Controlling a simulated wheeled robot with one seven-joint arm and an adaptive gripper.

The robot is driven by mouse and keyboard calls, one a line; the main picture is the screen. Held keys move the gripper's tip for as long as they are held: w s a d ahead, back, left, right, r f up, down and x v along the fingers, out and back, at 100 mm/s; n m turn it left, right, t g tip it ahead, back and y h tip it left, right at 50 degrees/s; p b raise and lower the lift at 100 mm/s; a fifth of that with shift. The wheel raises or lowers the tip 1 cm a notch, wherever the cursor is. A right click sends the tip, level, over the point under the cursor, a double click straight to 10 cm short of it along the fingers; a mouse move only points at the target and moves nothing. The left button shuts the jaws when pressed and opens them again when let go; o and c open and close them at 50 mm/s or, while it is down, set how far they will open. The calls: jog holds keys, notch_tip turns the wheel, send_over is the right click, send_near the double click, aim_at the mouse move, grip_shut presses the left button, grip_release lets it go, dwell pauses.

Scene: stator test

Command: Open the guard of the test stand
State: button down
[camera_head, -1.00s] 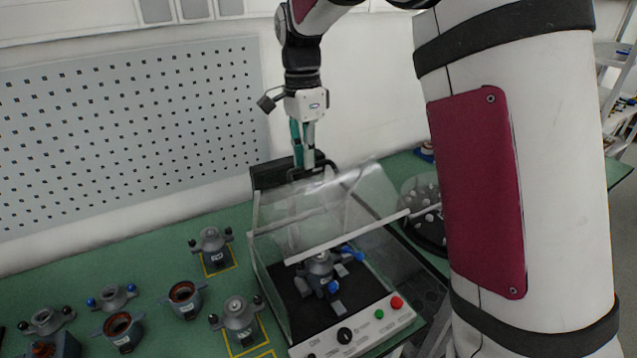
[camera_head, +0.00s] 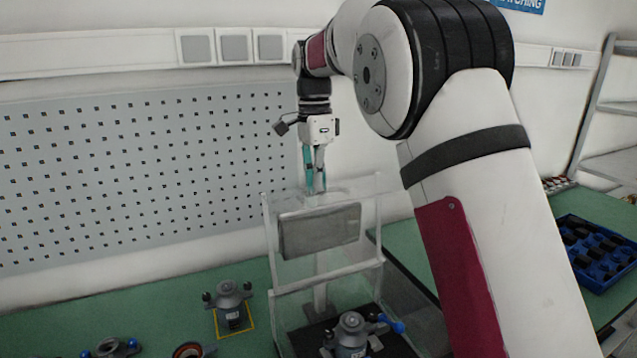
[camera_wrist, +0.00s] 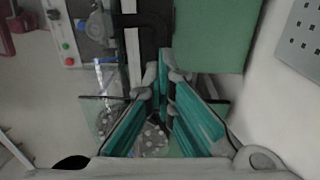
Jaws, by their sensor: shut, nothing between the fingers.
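The test stand's guard (camera_head: 322,275) is a clear cover with pale edge bars. In the head view it stands raised and steep above the stand, and a grey box shows through it. Inside the stand is a grey motor part (camera_head: 352,335) with blue knobs. My gripper (camera_head: 316,190) points down at the guard's top edge, with teal fingers shut and empty. I cannot tell whether they touch the guard. In the wrist view, the fingertips (camera_wrist: 167,82) are close together, beside a black bar and a white strip. The stand's button panel (camera_wrist: 67,42) shows at upper left.
A grey motor part (camera_head: 229,298) stands in a yellow outline left of the stand. Other parts are cut off at the bottom edge. A blue tray (camera_head: 598,262) of dark pieces lies at right. A perforated board (camera_head: 140,165) covers the back wall.

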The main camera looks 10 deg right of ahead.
jog(key=shift+w+a+f, duration=0.1)
jog(key=shift+f, duration=1.2)
jog(key=c, duration=1.7)
grip_release()
jog(key=shift+w, duration=0.1)
jog(key=shift+w+f, duration=0.2)
jog(key=shift+r, duration=0.1)
jog(key=shift+w+r, duration=0.2)
jog(key=shift+r, duration=3.2)
jog(key=shift+w+r, duration=0.15)
jog(key=shift+r, duration=3.25)
